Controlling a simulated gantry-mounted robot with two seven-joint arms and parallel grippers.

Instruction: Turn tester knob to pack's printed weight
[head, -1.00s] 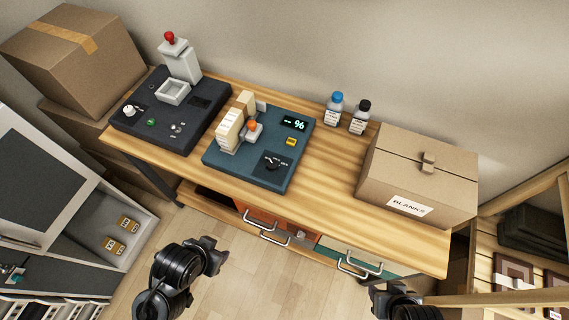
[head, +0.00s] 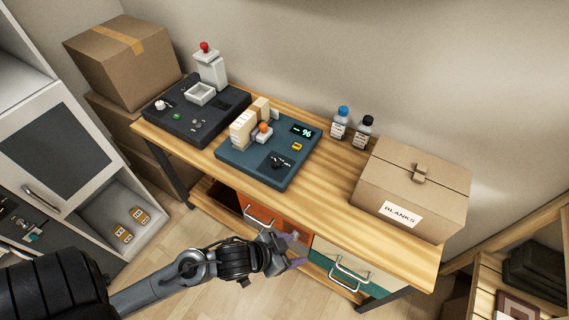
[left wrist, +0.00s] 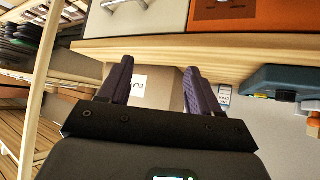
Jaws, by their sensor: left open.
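The tester is a blue-teal device (head: 250,170) on the wooden bench, with a green lit display (head: 302,131) that seems to read 96 and a dark knob (head: 277,161) near its front. An orange-topped part (head: 264,127) and cream blocks (head: 241,130) stand on it. Small yellow-brown packs (head: 124,233) lie in the open cabinet at left; their print is too small to read. My left gripper (head: 290,250) is open and empty, in front of the bench drawers and below the tester. In the left wrist view its fingers (left wrist: 153,85) are apart with nothing between them. My right gripper is out of view.
Orange (head: 262,215) and teal-cream (head: 350,266) drawers with handles sit under the bench top. Bare wood lies between tester and box.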

